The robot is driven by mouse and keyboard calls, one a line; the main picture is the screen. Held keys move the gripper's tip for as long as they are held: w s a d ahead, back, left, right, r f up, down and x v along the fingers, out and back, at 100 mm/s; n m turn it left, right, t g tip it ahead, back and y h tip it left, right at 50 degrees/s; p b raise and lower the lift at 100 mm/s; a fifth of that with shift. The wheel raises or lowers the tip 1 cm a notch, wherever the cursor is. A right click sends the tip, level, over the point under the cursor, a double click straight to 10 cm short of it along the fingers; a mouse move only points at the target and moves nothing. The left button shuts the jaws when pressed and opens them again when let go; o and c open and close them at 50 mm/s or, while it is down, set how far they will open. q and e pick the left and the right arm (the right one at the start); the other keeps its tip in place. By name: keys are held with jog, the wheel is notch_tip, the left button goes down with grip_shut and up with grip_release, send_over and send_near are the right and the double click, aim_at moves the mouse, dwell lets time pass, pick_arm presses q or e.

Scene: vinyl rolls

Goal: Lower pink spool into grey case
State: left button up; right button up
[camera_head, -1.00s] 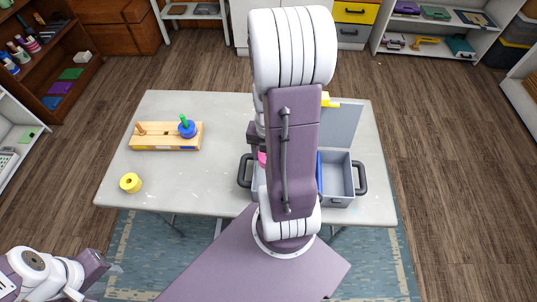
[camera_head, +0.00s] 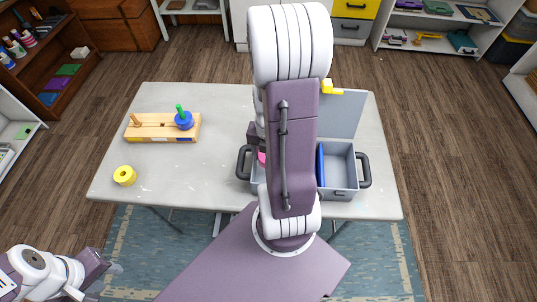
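The grey case (camera_head: 342,192) stands open at the table's right side, with its lid (camera_head: 345,115) raised behind. My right arm crosses in front of it and hides much of its left part. A small part of the pink spool (camera_head: 262,159) shows at the arm's left edge, over the case's left part; whether it touches the case floor is hidden. A dark part of my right wrist shows just above the pink spool, but the fingers are hidden. My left gripper (camera_head: 113,269) is at the lower left, away from the table; its fingers are too faint to judge.
A wooden rack (camera_head: 160,128) with a blue spool (camera_head: 184,121) on a green peg stands at the table's back left. A yellow spool (camera_head: 124,176) lies at the left front. A blue piece (camera_head: 321,163) stands inside the case. The table's middle left is clear.

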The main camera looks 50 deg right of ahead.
jog(key=shift+s+a+f+b, duration=0.4)
jog(key=shift+s+f+b, duration=0.1)
jog(key=shift+f, duration=0.6)
jog(key=shift+w+d+f+b, duration=0.55)
jog(key=shift+w+f+b, duration=0.1)
jog(key=shift+f, duration=0.2)
jog(key=shift+s+a+r, duration=0.25)
jog(key=shift+s+r, duration=0.05)
jog(key=shift+r, duration=0.05)
jog(key=shift+w+d+f, duration=0.1)
jog(key=shift+w+d, duration=0.05)
jog(key=shift+w, duration=0.1)
jog(key=shift+s, duration=0.1)
jog(key=shift+f, duration=0.1)
